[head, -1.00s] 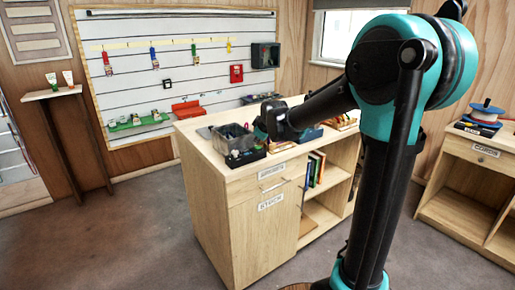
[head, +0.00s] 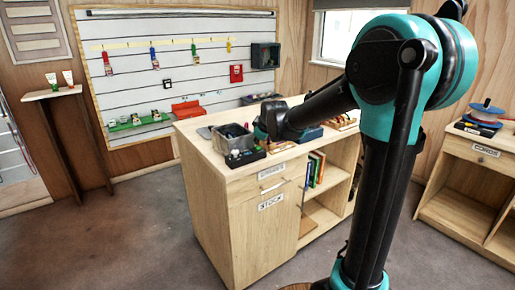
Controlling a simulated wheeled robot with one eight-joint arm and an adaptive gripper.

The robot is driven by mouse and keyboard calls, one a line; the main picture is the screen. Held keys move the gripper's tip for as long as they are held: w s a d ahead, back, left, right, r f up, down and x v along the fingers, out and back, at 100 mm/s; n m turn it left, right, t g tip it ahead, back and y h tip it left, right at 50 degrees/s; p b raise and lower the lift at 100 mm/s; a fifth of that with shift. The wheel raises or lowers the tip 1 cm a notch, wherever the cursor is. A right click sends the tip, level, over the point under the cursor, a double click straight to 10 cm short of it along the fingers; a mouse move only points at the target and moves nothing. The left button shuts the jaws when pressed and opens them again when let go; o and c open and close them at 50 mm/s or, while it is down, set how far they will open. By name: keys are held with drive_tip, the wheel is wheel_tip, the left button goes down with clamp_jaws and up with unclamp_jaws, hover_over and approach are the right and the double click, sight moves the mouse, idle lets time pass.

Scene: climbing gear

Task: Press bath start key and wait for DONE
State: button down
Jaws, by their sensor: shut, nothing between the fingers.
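My arm reaches over the wooden counter (head: 195,130), and my gripper (head: 264,137) is at its far end, low by the counter top. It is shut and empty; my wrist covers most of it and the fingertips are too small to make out. A grey open-topped tub (head: 232,134) stands just left of it and may be the bath. No start key or DONE display can be made out. I cannot tell whether my gripper touches anything.
More items stand to the right of my wrist. A pegboard (head: 130,75) with hung gear is on the back wall. The floor to the left is clear.

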sight(258, 148)
drive_tip(key=shift+f, duration=0.15)
drive_tip(key=shift+f, duration=0.3)
drive_tip(key=shift+f, duration=0.4)
idle(0.7)
idle(0.4)
drive_tip(key=shift+r, duration=0.85)
drive_tip(key=shift+r, duration=2.5)
